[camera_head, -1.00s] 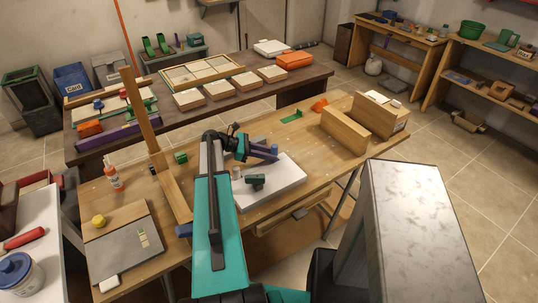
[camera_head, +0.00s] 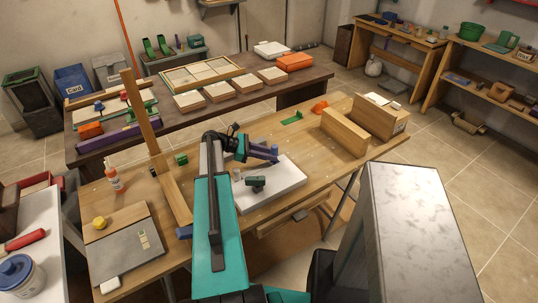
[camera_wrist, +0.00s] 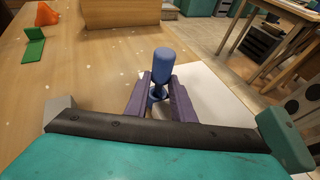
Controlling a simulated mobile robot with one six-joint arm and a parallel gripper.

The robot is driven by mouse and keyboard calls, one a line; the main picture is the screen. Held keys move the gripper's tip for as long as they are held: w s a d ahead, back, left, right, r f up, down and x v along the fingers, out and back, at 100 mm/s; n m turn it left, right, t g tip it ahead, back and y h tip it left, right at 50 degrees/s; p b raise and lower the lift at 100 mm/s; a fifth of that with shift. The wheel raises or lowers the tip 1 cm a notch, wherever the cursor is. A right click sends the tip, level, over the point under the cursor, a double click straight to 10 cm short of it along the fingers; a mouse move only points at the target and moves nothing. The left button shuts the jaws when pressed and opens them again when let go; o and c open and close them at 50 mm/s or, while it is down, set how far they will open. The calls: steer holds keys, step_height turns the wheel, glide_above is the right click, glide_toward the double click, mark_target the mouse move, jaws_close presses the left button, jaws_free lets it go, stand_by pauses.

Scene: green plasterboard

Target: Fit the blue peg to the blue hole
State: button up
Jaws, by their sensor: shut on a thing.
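The blue peg (camera_wrist: 163,70) stands between the purple fingers of my gripper (camera_wrist: 163,88) in the wrist view, its rounded end up and clear of the fingertips. In the head view the peg (camera_head: 274,151) shows small at the tip of my gripper (camera_head: 264,153), above the back part of the white board (camera_head: 284,188). My gripper is shut on it. A darker blue part shows between the fingers below the peg; I cannot tell what it is. The blue hole cannot be made out. The peg's lower end is hidden.
A dark green block (camera_head: 255,184) is on the white board, near a small grey cylinder (camera_head: 236,174). An upright wooden post (camera_head: 140,115) stands left of my arm. Wooden blocks (camera_head: 345,131) stand at the right. Green (camera_head: 292,118) and orange (camera_head: 320,106) pieces lie behind.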

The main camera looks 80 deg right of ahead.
steer(key=shift+f, duration=1.1)
steer(key=o, duration=1.1)
steer(key=shift+a+f, duration=0.1)
steer(key=shift+a, duration=0.05)
steer(key=shift+b, duration=0.3)
steer(key=b+v, duration=0.3)
steer(key=v, duration=1.1)
